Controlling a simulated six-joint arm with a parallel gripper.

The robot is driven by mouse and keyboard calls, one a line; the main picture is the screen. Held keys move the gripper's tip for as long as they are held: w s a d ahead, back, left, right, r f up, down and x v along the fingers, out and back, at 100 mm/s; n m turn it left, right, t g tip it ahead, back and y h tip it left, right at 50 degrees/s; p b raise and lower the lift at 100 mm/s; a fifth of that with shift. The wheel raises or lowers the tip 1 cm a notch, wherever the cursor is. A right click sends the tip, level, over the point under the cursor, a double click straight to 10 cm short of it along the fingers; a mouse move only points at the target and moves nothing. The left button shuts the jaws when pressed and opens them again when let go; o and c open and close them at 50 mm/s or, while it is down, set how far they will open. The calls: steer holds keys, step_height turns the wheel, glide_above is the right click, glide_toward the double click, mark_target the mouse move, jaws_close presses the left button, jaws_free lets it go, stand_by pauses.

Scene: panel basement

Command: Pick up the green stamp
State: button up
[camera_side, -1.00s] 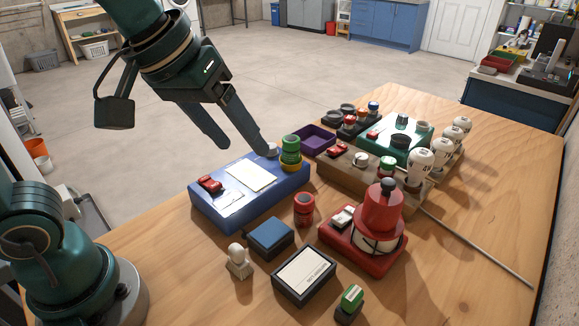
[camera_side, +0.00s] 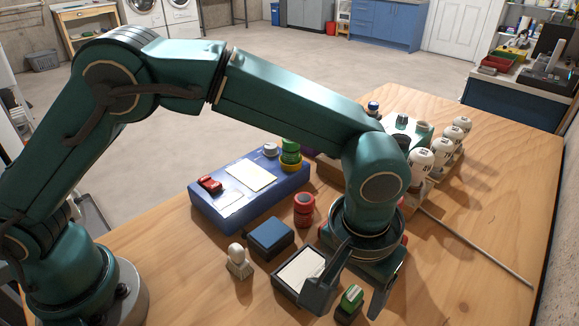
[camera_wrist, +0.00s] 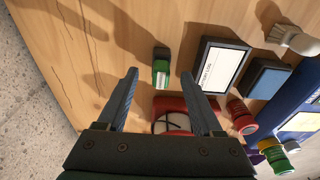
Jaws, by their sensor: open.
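The green stamp (camera_side: 350,298) is a small block with a green top, a white label and a dark base, standing near the front edge of the table. In the wrist view the green stamp (camera_wrist: 161,68) lies ahead of and between my two fingers. My gripper (camera_side: 348,300) is open, pointing down, with one finger on each side of the stamp in the side view. Whether a finger touches the stamp cannot be told.
A black-framed white pad (camera_side: 300,268) sits just left of my gripper. The red holder (camera_wrist: 172,104) is mostly hidden under my arm. Bare wood lies right of the stamp.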

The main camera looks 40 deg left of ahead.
mark_target(353, 295)
steer(key=shift+w+f, duration=0.15)
steer(key=shift+f, duration=0.85)
steer(key=shift+w+f, duration=0.1)
steer(key=shift+f, duration=0.9)
jaws_close()
steer(key=shift+r, duration=0.1)
steer(key=shift+r, duration=0.65)
step_height(353, 295, up, 3)
steer(key=shift+f, duration=0.2)
steer(key=w+a+r, duration=0.2)
steer(key=a+r, duration=0.5)
steer(key=a, duration=0.4)
steer(key=shift+w+a, duration=0.2)
steer(key=shift+w, duration=0.2)
